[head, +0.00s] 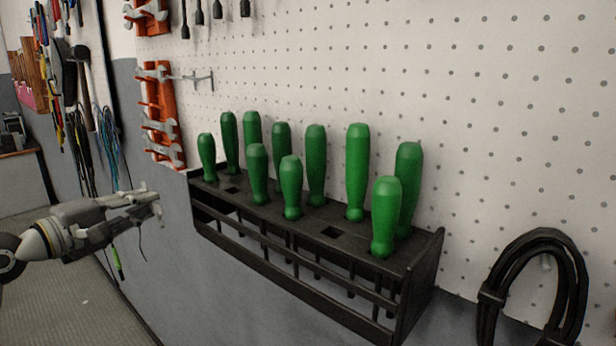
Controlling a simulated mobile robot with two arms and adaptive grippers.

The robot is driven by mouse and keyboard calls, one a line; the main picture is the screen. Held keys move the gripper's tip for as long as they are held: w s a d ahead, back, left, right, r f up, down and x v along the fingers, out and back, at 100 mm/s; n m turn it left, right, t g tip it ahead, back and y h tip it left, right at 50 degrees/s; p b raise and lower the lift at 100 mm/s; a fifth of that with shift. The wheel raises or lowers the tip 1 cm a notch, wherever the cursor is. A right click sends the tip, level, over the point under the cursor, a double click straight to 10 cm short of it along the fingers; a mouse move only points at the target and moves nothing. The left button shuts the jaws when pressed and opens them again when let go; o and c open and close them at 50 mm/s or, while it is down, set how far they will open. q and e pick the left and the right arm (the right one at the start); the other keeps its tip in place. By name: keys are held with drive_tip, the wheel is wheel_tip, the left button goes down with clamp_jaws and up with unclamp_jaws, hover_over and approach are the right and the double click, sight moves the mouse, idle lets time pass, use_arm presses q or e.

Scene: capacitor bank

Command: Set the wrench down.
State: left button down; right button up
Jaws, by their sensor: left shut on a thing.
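My left gripper (150,203) reaches in from the left, in front of the grey lower wall and left of the black screwdriver rack. It is shut on a small metallic thing at its fingertips. This appears to be the wrench, seen nearly edge-on, and most of it is hidden by the fingers. It is held in the air, apart from the rack. Other wrenches sit in an orange wrench holder (154,100) on the pegboard, above and behind the gripper. My right gripper is not in view.
The black rack (418,290) holds several green-handled screwdrivers (357,172) and juts out from the pegboard (480,80). A black cable coil (535,285) hangs at the lower right. Pliers and cables hang at the far left, near a bench (20,153). Floor space at lower left is clear.

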use_arm(q)
drive_tip(key=s+d+f+m+g+h, duration=0.1)
drive_tip(key=s+d+f, duration=0.35)
drive_tip(key=f, duration=0.45)
drive_tip(key=s+d+f, duration=0.4)
drive_tip(key=d+f, duration=0.1)
drive_tip(key=f, duration=0.3)
drive_tip(key=s+d+f, duration=0.1)
drive_tip(key=s+f, duration=0.2)
drive_tip(key=s, duration=0.3)
drive_tip(key=s+d+f+n+t+y, duration=0.1)
drive_tip(key=s+f, duration=0.2)
drive_tip(key=s, duration=0.4)
drive_tip(key=shift+d, duration=0.3)
